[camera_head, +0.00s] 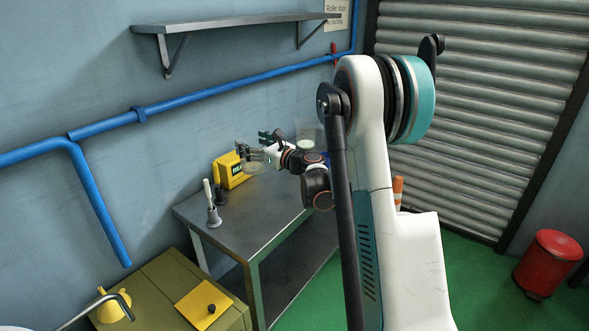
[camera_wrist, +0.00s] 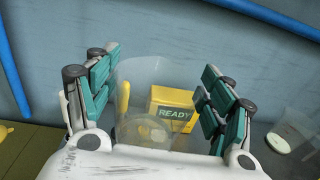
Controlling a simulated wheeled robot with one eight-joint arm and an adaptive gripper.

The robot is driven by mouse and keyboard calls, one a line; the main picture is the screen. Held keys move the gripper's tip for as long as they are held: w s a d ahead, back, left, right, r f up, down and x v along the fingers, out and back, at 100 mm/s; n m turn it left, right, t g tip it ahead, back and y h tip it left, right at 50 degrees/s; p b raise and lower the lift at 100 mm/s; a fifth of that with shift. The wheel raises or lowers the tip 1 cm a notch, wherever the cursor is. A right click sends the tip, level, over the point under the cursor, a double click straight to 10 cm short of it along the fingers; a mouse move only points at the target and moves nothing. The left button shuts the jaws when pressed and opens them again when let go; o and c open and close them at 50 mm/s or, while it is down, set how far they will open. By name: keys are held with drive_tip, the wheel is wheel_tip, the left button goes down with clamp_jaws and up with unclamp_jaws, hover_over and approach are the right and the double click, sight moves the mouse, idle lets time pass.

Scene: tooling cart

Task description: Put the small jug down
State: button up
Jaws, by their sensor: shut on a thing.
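The small jug (camera_wrist: 147,88) is clear and see-through, and it stands between the teal-padded fingers of my gripper (camera_wrist: 160,72) in the wrist view. My gripper is shut on it. In the head view my gripper (camera_head: 250,154) is over the far part of the grey metal cart (camera_head: 243,221), with the clear jug (camera_head: 254,168) faint at the fingers. I cannot tell whether the jug's base touches the cart top.
A yellow box (camera_head: 230,170) reading READY (camera_wrist: 175,110) stands behind the jug. Another clear vessel (camera_wrist: 293,136) is to the right. A grey holder with a white-handled tool (camera_head: 213,215) stands at the cart's left. The cart's front top is clear. A wall shelf (camera_head: 235,22) hangs above.

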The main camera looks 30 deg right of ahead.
drive_tip(key=d+r+y, duration=0.1)
drive_tip(key=d, duration=0.4)
wheel_tip(320, 180, down, 19)
drive_tip(key=b, duration=0.6)
drive_tip(key=shift+s+d+f+n+b, duration=0.15)
drive_tip(key=shift+s+f+n+b, duration=0.05)
drive_tip(key=shift+s+n+b, duration=0.2)
drive_tip(key=shift+f, duration=0.1)
drive_tip(key=o, duration=1.7)
drive_tip(key=shift+o, duration=0.2)
drive_tip(key=p+v, duration=0.4)
drive_tip(key=v, duration=0.8)
drive_tip(key=shift+r, duration=0.3)
